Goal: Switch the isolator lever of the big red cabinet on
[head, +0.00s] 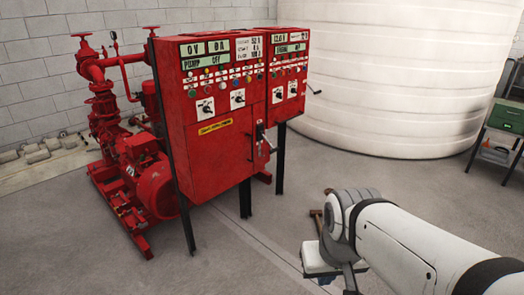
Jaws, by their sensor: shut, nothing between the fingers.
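The big red cabinet (215,125) stands on dark legs left of centre, its front with displays, small lamps and rotary switches facing me. My gripper (316,214) shows only in part at the end of my white arm, low and right of the cabinet. It is shut and empty, well apart from the lever. My wrist hides part of it.
A smaller red cabinet (289,75) adjoins at the right, with a thin side lever (314,91). Red pump pipework (125,150) stands at the left. A large white tank (400,75) fills the back. A bench with a green box (506,116) is far right. The floor in front is clear.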

